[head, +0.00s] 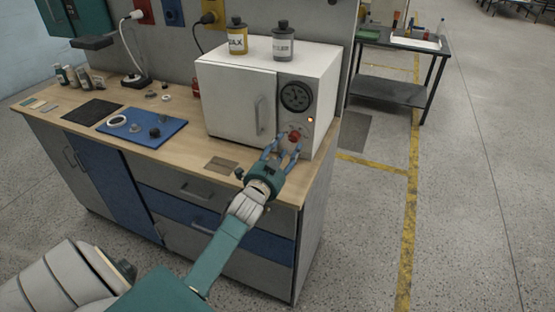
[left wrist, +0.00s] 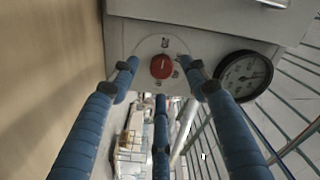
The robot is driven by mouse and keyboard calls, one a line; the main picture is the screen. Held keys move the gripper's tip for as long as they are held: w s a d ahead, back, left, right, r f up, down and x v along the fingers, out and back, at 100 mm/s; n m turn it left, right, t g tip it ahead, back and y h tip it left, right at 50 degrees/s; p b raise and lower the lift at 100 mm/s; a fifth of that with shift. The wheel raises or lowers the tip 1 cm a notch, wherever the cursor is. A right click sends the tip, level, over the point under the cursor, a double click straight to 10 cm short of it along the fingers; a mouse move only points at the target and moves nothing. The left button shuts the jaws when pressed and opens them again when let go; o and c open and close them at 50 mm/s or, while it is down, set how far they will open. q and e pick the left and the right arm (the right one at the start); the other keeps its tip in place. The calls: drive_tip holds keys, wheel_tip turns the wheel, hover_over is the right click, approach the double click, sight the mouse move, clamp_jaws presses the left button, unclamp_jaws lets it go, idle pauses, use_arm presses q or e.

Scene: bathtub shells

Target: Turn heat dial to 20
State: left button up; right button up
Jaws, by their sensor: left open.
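The heat dial is a round red knob (head: 295,136) low on the front panel of a white oven-like box (head: 229,96). In the left wrist view the red knob (left wrist: 161,66) sits in a pale arc with small marks too blurred to read. My left gripper (head: 284,149) is open in front of the knob. In the left wrist view its blue fingers (left wrist: 161,72) spread to both sides of the knob, with a third finger below. Gaps show between the side fingers and the knob; I cannot tell the depth. My right gripper is not in view.
A black round gauge (head: 296,95) is above the knob, and a small lit orange lamp (head: 311,119) is beside it. Two bottles, one yellow (head: 237,37) and one grey (head: 283,42), stand on the box. A blue mat (head: 142,127) with small parts lies left on the wooden bench.

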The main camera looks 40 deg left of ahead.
use_arm(q)
drive_tip(key=v, duration=0.8)
drive_tip(key=shift+s+a, duration=0.15)
drive_tip(key=shift+s, duration=0.1)
